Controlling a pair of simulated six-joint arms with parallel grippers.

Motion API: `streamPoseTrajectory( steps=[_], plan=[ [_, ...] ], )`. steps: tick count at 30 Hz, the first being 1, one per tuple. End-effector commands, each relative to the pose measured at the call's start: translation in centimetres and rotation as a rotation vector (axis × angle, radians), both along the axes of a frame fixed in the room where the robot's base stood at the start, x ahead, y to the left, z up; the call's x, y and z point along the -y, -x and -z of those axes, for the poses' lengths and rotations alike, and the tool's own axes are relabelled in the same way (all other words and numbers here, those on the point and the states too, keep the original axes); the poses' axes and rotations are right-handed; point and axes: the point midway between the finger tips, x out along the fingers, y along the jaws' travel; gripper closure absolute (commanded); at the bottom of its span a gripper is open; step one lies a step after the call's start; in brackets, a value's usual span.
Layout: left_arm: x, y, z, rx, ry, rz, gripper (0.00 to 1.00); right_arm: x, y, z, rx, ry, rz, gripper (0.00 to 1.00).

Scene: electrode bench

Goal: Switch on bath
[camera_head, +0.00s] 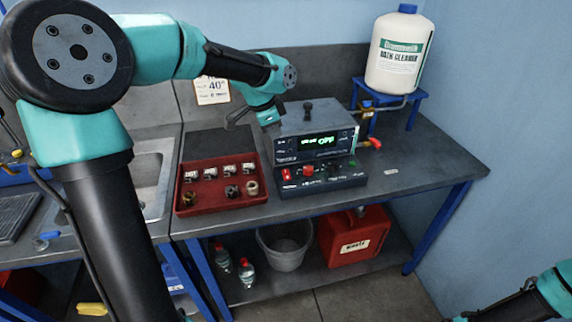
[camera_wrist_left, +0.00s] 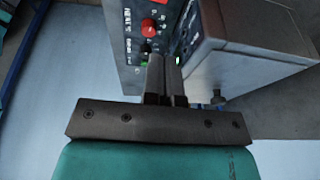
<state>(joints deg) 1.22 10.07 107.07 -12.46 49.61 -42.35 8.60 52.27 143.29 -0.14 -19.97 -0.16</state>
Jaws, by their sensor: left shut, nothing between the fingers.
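The bath (camera_head: 315,118) is a grey box with a lid knob on top, standing on the bench. Its front display (camera_head: 318,142) glows green and appears to read OFF. Its lower front panel (camera_head: 322,183) carries a red switch (camera_head: 286,174) at the left, a red knob (camera_head: 308,170) and smaller controls. My left gripper (camera_head: 272,128) is by the bath's upper left side, its fingertips hard to make out. In the left wrist view, my left gripper (camera_wrist_left: 163,75) is shut and empty, its fingers overlapping the panel with a red knob (camera_wrist_left: 149,27). Contact cannot be told.
A red tray (camera_head: 220,205) with several small labelled parts lies left of the bath. A bath cleaner bottle (camera_head: 395,55) stands on a blue stand behind right. A bucket (camera_head: 285,245) and red can (camera_head: 353,238) are below. The bench right of the bath is mostly clear.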

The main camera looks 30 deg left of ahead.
Motion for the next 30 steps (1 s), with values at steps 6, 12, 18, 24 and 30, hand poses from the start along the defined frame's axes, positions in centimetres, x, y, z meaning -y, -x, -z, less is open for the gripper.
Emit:
streamPoseTrajectory(
  steps=[6, 12, 18, 24, 30],
  plan=[
    [0.1, 0.0, 0.1, -0.001, 0.001, 0.0, 1.0, 0.0, 0.0, 0.0, 0.0, 0.0, 0.0, 0.09],
    [0.2, -0.2, 0.7, -0.003, 0.001, 0.001, 1.0, 0.0, 0.0, 0.0, 0.0, 0.0, 0.0, 0.09],
    [0.6, -0.7, 2.9, -0.004, 0.001, 0.001, 1.0, 0.0, 0.0, 0.0, 0.0, 0.0, 0.0, 0.09],
    [1.2, -1.5, 6.2, -0.006, 0.001, 0.0, 1.0, 0.0, 0.0, 0.0, 0.0, 0.0, 0.0, 0.09],
    [1.8, -2.3, 9.4, -0.003, 0.002, 0.001, 1.0, 0.0, 0.0, 0.0, 0.0, 0.0, 0.0, 0.09]
  ],
)
